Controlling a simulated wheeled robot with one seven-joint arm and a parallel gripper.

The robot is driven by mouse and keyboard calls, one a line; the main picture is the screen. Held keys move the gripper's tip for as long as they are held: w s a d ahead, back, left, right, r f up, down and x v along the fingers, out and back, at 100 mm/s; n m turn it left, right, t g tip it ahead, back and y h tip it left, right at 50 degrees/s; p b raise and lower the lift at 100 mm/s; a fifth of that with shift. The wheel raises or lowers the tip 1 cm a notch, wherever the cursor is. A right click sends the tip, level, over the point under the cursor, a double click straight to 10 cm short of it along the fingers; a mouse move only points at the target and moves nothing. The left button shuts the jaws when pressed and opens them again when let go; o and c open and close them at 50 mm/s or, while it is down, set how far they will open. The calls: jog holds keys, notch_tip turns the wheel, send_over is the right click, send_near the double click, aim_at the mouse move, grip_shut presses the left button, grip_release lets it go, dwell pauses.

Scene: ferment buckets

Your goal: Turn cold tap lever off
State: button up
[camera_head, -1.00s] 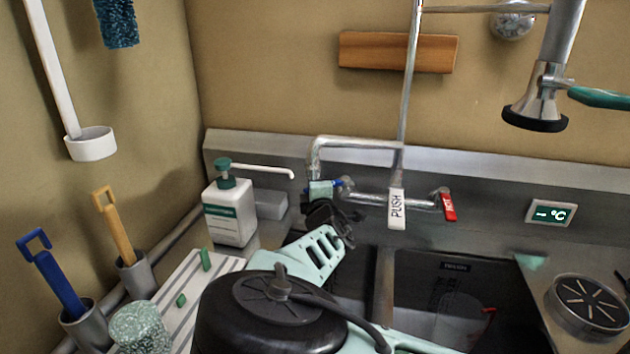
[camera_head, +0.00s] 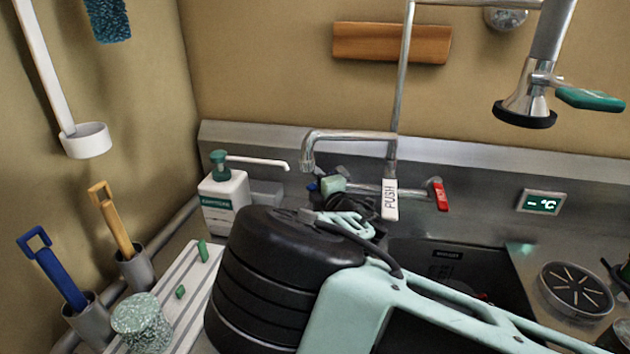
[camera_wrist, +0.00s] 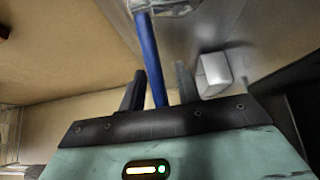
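The blue cold tap lever (camera_wrist: 150,60) shows in the wrist view. It runs from the chrome tap body (camera_wrist: 170,8) down between my gripper's two dark fingers (camera_wrist: 160,88). The fingers are apart, with a gap visible beside the lever, so my gripper is open around it. In the head view my gripper (camera_head: 338,190) is at the left end of the tap, below the spout (camera_head: 350,135). My arm and gripper hide most of the blue lever there. The red lever (camera_head: 440,195) at the right end hangs down, clear of my gripper.
A white PUSH tag (camera_head: 390,199) hangs just right of my gripper. A soap dispenser (camera_head: 222,198) stands at left, near my arm. The dark sink (camera_head: 460,265) lies below, partly covered by my arm. A spray head (camera_head: 525,110) hangs at upper right. A drainer (camera_head: 577,290) sits at right.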

jog(key=b+v, duration=0.4)
jog(key=v, duration=1.3)
jog(key=shift+s, duration=0.25)
